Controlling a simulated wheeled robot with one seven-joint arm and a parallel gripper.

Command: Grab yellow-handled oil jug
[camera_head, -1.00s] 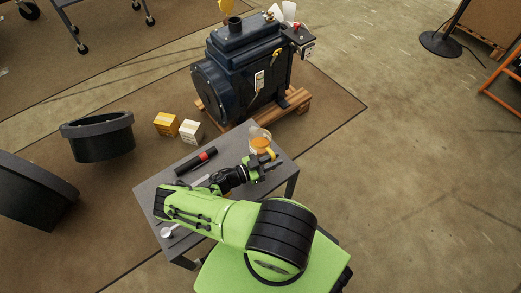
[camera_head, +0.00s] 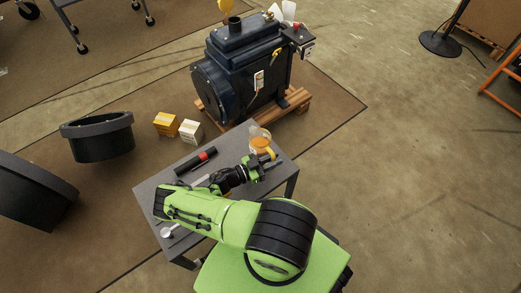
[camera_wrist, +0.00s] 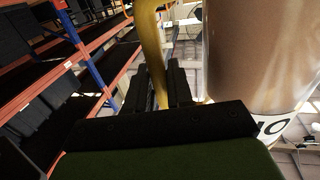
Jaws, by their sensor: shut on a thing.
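The oil jug (camera_head: 259,143) stands at the far end of a small grey table (camera_head: 164,208). It is clear with amber oil inside, and its yellow handle (camera_head: 271,154) faces my gripper. My gripper (camera_head: 266,163) is at the handle. In the wrist view the yellow handle (camera_wrist: 151,50) runs down between the two dark fingers of my gripper (camera_wrist: 163,85), which are shut on it. The large brownish jug body (camera_wrist: 262,50) fills the right side of that view. The handle's lower part is hidden by the gripper.
A dark engine (camera_head: 245,75) on a pallet stands behind. Boxes (camera_head: 166,124) and black tubs (camera_head: 97,137) are at left.

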